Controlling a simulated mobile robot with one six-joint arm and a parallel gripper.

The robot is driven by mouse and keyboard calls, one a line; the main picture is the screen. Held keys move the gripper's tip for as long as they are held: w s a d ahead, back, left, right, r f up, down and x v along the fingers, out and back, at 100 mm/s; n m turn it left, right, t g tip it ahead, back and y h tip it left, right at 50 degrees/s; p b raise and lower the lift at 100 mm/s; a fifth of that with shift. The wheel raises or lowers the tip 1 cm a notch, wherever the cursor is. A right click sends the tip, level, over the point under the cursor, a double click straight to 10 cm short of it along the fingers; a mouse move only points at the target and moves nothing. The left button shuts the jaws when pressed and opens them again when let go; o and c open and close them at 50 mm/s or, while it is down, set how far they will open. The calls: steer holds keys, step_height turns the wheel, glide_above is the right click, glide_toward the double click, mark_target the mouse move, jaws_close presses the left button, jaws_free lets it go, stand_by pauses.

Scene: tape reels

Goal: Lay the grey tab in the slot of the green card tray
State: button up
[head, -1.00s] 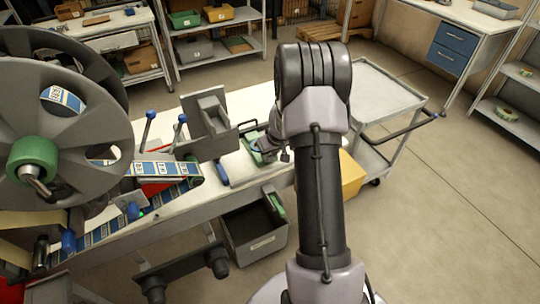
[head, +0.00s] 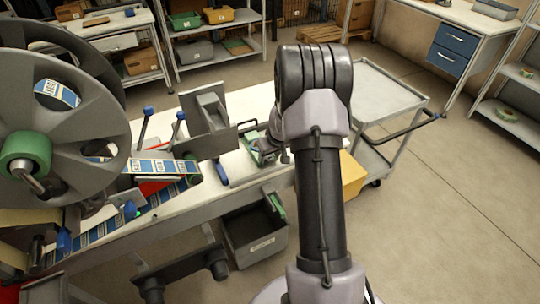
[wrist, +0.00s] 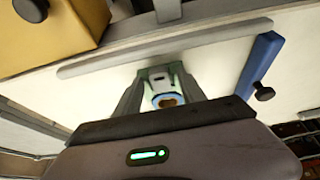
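The green card tray (head: 256,158) lies on the white bench top, mostly hidden behind my gripper and wrist in the head view. In the wrist view, green edges of the tray (wrist: 176,68) show around a pale grey piece with a dark slit, which may be the grey tab (wrist: 159,75). A blue piece with a brown centre sits just nearer. My gripper (wrist: 160,82) is low over the tray, with one finger on each side of these pieces. I cannot tell whether the fingers touch the grey piece or stand apart from it.
A blue bar with a black knob (wrist: 258,70) lies right of the gripper in the wrist view. A yellow box (wrist: 55,25) is at upper left. Large tape reels (head: 60,110) and a grey upright plate (head: 207,120) stand left of the tray. A cart (head: 385,95) is beyond the bench.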

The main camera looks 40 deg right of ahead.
steer(key=p+v, duration=0.5)
steer(key=v, duration=0.8)
steer(key=shift+w, duration=0.1)
